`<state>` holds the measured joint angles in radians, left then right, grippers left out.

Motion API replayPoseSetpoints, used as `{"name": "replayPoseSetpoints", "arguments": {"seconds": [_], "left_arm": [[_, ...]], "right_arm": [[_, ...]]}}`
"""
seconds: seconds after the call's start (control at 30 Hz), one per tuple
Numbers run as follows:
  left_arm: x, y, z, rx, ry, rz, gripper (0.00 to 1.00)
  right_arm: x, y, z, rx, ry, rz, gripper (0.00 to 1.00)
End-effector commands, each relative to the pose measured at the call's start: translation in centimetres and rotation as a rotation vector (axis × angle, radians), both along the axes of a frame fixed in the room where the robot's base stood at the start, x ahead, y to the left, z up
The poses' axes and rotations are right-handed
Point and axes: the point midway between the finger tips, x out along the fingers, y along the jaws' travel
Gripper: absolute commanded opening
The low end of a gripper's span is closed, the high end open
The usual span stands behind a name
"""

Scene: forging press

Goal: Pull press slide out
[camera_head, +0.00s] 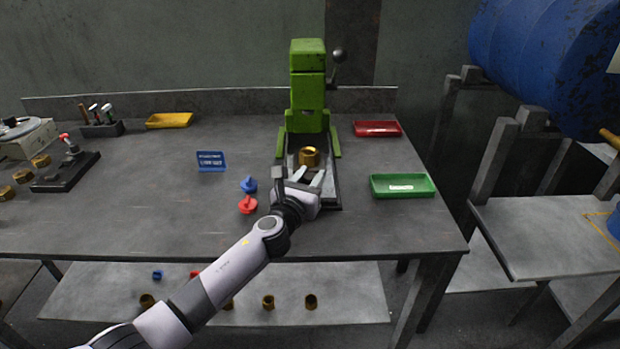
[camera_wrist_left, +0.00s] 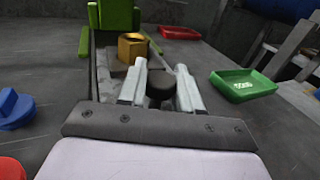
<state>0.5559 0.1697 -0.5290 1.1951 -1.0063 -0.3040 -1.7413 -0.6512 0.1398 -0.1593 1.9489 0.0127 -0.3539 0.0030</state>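The green press (camera_head: 307,85) stands at the back of the table. Its grey slide (camera_head: 330,188) runs from the press base toward the table's front edge. A brass ring-shaped part (camera_head: 309,157) sits on the slide in front of the press; it also shows in the wrist view (camera_wrist_left: 132,47). My left gripper (camera_head: 306,178) is over the front part of the slide. In the wrist view its fingers (camera_wrist_left: 161,78) are apart, with a dark round knob (camera_wrist_left: 160,84) between them. Firm contact with the knob is not visible. My right gripper is not in view.
A green tray (camera_head: 402,193) and a red tray (camera_head: 377,129) lie right of the slide. A blue knob-shaped part (camera_head: 249,185) and a red one (camera_head: 247,205) lie just left of my gripper. A blue sign (camera_head: 211,167) stands farther left.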

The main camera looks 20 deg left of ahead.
Motion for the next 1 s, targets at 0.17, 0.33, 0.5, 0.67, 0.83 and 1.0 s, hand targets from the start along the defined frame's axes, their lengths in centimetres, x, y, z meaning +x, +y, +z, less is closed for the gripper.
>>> {"name": "replayPoseSetpoints", "arguments": {"seconds": [0.17,0.33,0.5,0.67,0.83,1.0], "left_arm": [[0.1,0.0,0.5,-0.001,-0.009,0.000,0.55],[0.1,0.0,0.3,-0.001,-0.005,0.000,0.55],[-0.5,0.1,0.3,0.001,-0.004,0.001,0.55],[-2.2,0.3,0.3,0.000,-0.003,-0.001,0.55],[-4.5,0.6,0.3,0.001,-0.004,0.000,0.55],[-6.2,0.8,0.3,0.000,-0.006,0.000,0.55]], "right_arm": [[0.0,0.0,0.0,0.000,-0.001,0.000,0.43],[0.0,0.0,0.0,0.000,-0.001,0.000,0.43],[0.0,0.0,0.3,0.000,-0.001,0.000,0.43],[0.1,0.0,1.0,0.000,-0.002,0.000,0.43],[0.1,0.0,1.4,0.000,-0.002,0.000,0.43],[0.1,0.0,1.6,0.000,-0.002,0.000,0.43]]}}
